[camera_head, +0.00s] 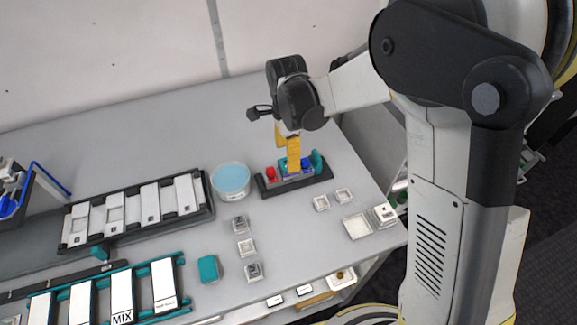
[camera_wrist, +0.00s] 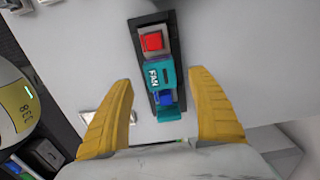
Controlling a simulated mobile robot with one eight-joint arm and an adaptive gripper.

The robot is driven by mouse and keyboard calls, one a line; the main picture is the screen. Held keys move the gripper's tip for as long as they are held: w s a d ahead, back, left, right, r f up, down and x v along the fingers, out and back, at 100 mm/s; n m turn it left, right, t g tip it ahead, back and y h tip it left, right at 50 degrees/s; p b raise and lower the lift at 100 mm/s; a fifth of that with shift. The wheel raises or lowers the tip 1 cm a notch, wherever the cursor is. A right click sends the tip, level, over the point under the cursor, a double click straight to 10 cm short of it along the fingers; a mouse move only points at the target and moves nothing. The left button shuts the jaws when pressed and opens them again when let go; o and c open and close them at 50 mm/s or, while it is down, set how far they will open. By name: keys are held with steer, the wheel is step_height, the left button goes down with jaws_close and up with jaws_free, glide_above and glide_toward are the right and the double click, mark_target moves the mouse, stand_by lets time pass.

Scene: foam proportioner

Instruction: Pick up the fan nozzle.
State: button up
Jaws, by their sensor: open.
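The fan nozzle (camera_wrist: 166,78) is a teal block marked FAN in the wrist view. It sits in a narrow black rack (camera_wrist: 147,30), between a red piece (camera_wrist: 152,41) and a blue piece (camera_wrist: 166,98). My gripper (camera_wrist: 161,77) is open and empty, with one yellow finger to each side of the rack, apart from the nozzle. In the head view my gripper (camera_head: 288,170) points down over the middle of the rack (camera_head: 322,181), and its yellow fingers hide most of the fan nozzle.
A round tub of light blue liquid (camera_head: 231,178) stands left of the rack. Small pale square pieces lie in front and to the right, with a teal block (camera_head: 208,268) nearer the front edge. A black tray with white panels (camera_head: 112,213) is at left. The table behind the tub is clear.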

step_height(320, 180, down, 4)
steer(key=shift+d+f+b, duration=0.15)
steer(key=shift+f+b, duration=0.1)
steer(key=shift+b, duration=0.35)
steer(key=shift+r, duration=0.1)
steer(key=c, duration=1)
steer(key=shift+c, duration=0.2)
